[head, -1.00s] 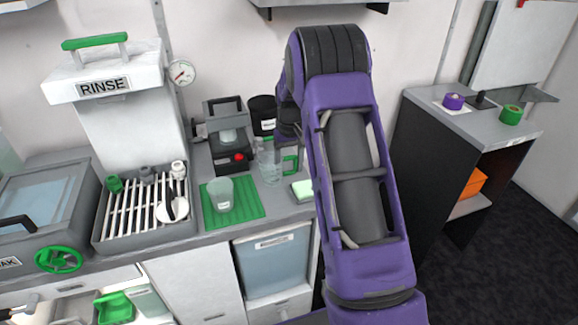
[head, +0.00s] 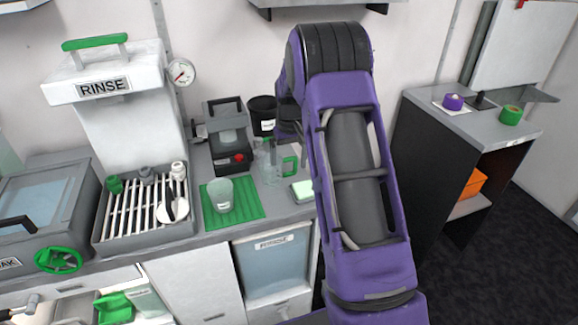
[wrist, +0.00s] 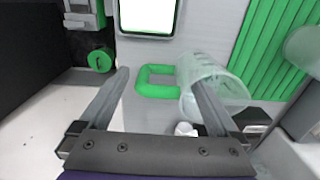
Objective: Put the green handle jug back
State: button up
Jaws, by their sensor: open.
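The clear jug with the green handle (head: 290,166) stands on the grey counter, right of the green ribbed mat, partly hidden by my gripper in the head view. In the wrist view the clear jug body (wrist: 222,84) is right of centre, and its green handle points left. My gripper (wrist: 160,80) is open, with its two fingers above the jug. The handle shows between the fingertips, and the right finger overlaps the jug body. I cannot tell whether the fingers touch it.
A clear beaker (head: 221,194) stands on the green mat (head: 250,205) left of the jug. A white and green block (head: 302,191) lies in front of the jug. A black device with a red button (head: 230,150) and a black tub (head: 262,112) stand behind.

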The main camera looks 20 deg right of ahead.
notch_tip(320, 180, up, 11)
jog(key=shift+s+d+p, duration=0.1)
jog(key=shift+p, duration=0.25)
